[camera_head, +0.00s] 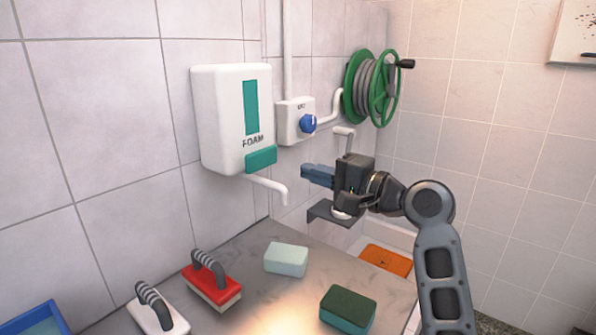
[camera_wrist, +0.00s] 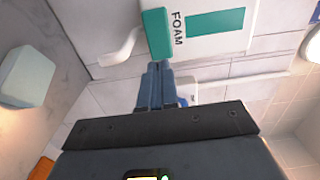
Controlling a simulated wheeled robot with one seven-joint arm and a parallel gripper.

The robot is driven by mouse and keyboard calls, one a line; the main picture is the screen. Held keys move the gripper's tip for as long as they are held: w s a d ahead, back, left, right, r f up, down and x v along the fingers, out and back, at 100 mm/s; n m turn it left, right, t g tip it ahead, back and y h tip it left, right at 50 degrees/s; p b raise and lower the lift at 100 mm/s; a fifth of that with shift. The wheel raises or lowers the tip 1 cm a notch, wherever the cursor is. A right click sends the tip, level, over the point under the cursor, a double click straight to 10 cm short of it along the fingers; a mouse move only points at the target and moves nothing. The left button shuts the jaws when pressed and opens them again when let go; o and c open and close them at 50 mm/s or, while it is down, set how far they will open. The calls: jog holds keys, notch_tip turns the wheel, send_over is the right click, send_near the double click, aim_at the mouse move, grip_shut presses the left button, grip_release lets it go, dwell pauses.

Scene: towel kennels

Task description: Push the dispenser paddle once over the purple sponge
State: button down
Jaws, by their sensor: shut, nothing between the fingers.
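The white foam dispenser (camera_head: 230,110) hangs on the left wall. Its teal paddle (camera_head: 261,158) is at the lower front, and it also shows in the wrist view (camera_wrist: 158,33). A white spout (camera_head: 268,186) curves out below it. My gripper (camera_head: 305,174) is shut and empty, pointing left at about paddle height. In the head view a gap separates the fingertips from the paddle; in the wrist view the fingertips (camera_wrist: 159,66) line up with it. A pale mint sponge (camera_head: 286,259) lies on the counter roughly below the spout. I see no purple sponge.
A dark green-topped teal sponge (camera_head: 348,308), a red brush (camera_head: 212,285) and a white brush (camera_head: 158,312) rest on the grey counter (camera_head: 285,300). An orange sponge (camera_head: 386,260) lies beyond it. A blue-knobbed box (camera_head: 295,122) and green hose reel (camera_head: 384,90) are on the wall.

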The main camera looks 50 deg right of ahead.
jog(key=shift+s, duration=1.45)
jog(key=s+a+f+n+g+h, duration=0.1)
jog(key=s+a+f+n, duration=0.1)
jog(key=f, duration=0.4)
jog(key=s+a+f+n+g+h, duration=0.1)
jog(key=s+a+f, duration=0.3)
jog(key=f, duration=0.2)
jog(key=s+a+f+n+g+h, duration=0.1)
jog(key=s+a+f+n, duration=0.1)
jog(key=s+a+f, duration=0.2)
notch_tip(320, 180, down, 2)
jog(key=shift+n, duration=0.3)
jog(key=s+a+n+y, duration=0.1)
jog(key=s+a+n, duration=0.5)
jog(key=s, duration=0.4)
jog(key=s+a+n+y, duration=0.1)
jog(key=s+a+n, duration=0.5)
jog(key=s, duration=0.4)
jog(key=shift+a, duration=0.65)
